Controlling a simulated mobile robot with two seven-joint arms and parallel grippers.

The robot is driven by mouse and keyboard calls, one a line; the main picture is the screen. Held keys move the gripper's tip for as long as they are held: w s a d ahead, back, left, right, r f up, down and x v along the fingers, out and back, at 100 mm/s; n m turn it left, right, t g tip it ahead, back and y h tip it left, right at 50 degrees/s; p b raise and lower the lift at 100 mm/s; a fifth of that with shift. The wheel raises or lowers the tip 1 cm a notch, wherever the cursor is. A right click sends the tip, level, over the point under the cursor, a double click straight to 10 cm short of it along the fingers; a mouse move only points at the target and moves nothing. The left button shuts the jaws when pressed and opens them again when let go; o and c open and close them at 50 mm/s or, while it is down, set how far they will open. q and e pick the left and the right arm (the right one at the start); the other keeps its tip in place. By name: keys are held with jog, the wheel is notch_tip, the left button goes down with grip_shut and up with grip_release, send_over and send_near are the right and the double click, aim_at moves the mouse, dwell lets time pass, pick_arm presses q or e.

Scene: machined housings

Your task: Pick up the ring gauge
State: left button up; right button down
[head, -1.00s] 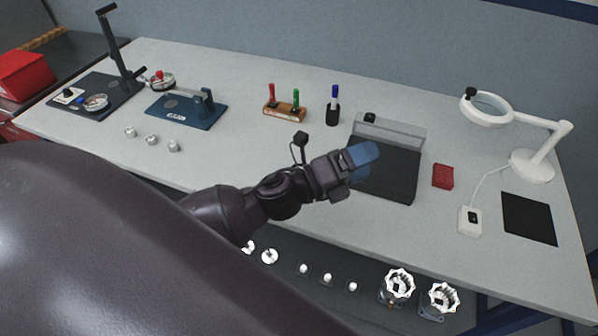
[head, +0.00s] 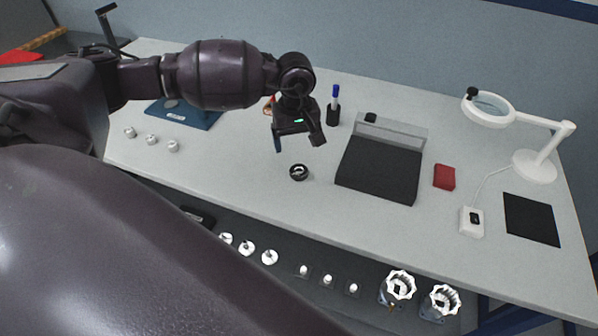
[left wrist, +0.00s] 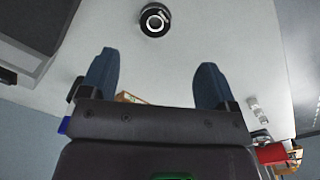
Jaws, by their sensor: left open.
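The ring gauge is a small black ring (head: 299,172) with a bright inner face, lying on the table just left of the dark tray. It also shows in the left wrist view (left wrist: 155,20) at the top centre, ahead of the fingertips. My left gripper (head: 299,143) is above the table behind the ring. Its two blue fingers are spread apart and empty, as the left wrist view (left wrist: 154,72) also shows. The fingers do not touch the ring. My right gripper is not in either view.
The dark tray (head: 378,170) with a clear raised back stands right of the ring. A red block (head: 444,177), a white magnifier lamp (head: 534,166) and a black mat (head: 531,219) are farther right. Small white parts (head: 151,139) lie left. A marker in a holder (head: 333,112) stands behind.

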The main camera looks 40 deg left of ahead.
pick_arm(q)
send_over(299, 168)
jog(key=s, duration=0.2)
jog(key=f, duration=0.4)
jog(key=shift+w+f, duration=0.2)
jog(key=shift+f, duration=0.15)
jog(key=shift+w+d+f+p, duration=0.15)
jog(key=shift+w+f, duration=0.05)
jog(key=shift+f, duration=1.3)
jog(key=shift+w+d+f+p, duration=0.1)
jog(key=shift+w+f+p, duration=0.05)
jog(key=shift+f, duration=1.3)
jog(key=c, duration=1.1)
notch_tip(299, 168, up, 20)
jog(key=shift+r, duration=0.1)
